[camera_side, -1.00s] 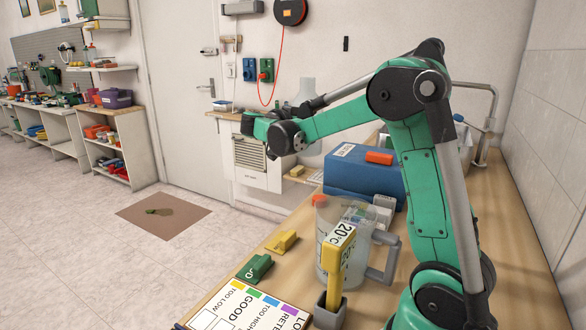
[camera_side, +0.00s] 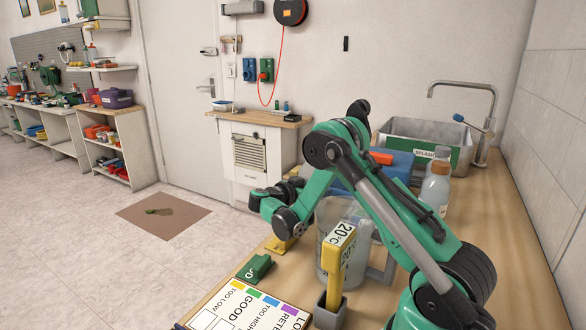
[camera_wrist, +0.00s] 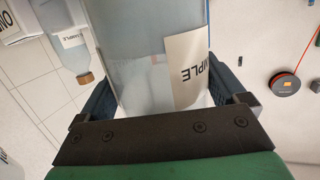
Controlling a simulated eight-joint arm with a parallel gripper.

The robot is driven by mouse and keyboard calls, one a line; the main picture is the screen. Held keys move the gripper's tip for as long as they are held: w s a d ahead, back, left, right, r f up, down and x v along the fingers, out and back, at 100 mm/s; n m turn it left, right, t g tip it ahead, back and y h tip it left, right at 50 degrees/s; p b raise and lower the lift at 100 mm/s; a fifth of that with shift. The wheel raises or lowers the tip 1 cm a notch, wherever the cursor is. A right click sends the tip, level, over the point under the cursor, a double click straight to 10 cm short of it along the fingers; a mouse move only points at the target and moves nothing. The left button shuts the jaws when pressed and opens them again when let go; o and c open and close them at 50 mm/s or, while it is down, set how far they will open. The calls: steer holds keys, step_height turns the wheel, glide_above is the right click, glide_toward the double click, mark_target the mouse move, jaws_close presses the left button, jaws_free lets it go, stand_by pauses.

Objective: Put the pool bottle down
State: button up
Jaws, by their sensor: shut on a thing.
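The pool bottle (camera_wrist: 150,60) is clear, with a white label reading upside down "…MPLE". It fills the middle of the wrist view. My gripper (camera_wrist: 163,94) is shut on it, with one dark finger on each side.
An orange-capped bottle (camera_side: 435,188) stands on the wooden counter (camera_side: 505,245) before the sink (camera_side: 400,130). A clear jug (camera_side: 328,265), a yellow 20°C thermometer (camera_side: 337,262), a green piece (camera_side: 255,268) and a colour chart (camera_side: 245,310) crowd the front. The right counter is clear.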

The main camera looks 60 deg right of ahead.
steer(key=shift+f, duration=1.65)
steer(key=o, duration=1.3)
steer(key=shift+f, duration=0.1)
